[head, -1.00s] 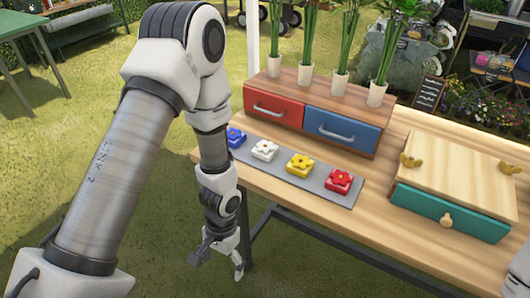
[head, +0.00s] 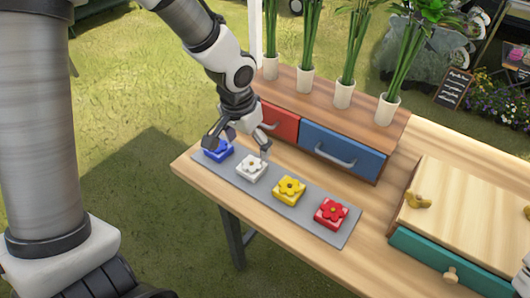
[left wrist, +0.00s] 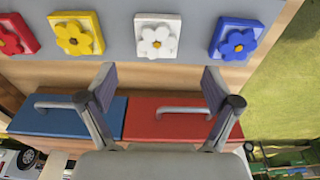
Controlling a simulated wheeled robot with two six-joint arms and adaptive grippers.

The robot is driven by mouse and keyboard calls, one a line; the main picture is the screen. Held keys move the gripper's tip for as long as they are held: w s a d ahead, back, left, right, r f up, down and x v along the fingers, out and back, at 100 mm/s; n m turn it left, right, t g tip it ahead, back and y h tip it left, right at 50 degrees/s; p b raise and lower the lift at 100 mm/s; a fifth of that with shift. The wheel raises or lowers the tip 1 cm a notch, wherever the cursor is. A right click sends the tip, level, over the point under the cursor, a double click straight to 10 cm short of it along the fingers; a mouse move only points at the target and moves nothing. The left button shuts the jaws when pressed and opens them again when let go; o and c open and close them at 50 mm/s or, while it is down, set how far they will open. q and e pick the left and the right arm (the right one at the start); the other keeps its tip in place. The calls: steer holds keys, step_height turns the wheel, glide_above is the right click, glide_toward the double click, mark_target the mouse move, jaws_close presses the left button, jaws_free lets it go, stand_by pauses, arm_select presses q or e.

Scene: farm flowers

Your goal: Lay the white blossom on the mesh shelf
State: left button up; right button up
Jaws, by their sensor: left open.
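My left gripper (head: 238,143) is open and empty, above the mat near the white and blue blossoms, partly covering the blue one. In the left wrist view the open fingers (left wrist: 157,78) frame a space just short of the white blossom (left wrist: 157,38). I cannot make out a mesh shelf in these views. My right gripper is not in view.
A red blossom (head: 331,213) ends the row. Behind it stands a wooden cabinet with a red drawer (head: 279,122) and a blue drawer (head: 340,148), with potted plants on top. A teal-drawer box (head: 446,258) stands at right. Bare tabletop (head: 372,215) lies between.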

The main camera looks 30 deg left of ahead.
mark_target(252, 165)
arm_select(q)
steer(key=shift+s+f, duration=0.3)
steer(key=shift+f, duration=0.2)
steer(key=shift+s+f, duration=0.25)
steer(key=shift+f, duration=0.2)
steer(key=f, duration=0.1)
steer(key=w+f, duration=0.1)
steer(key=f, duration=0.1)
steer(key=f+b, duration=0.1)
steer(key=f, duration=0.1)
steer(key=shift+w+d+f, duration=0.1)
steer(key=shift+w+d, duration=0.1)
steer(key=shift+w, duration=0.15)
steer(key=shift+s, duration=0.2)
steer(key=c, duration=1.3)
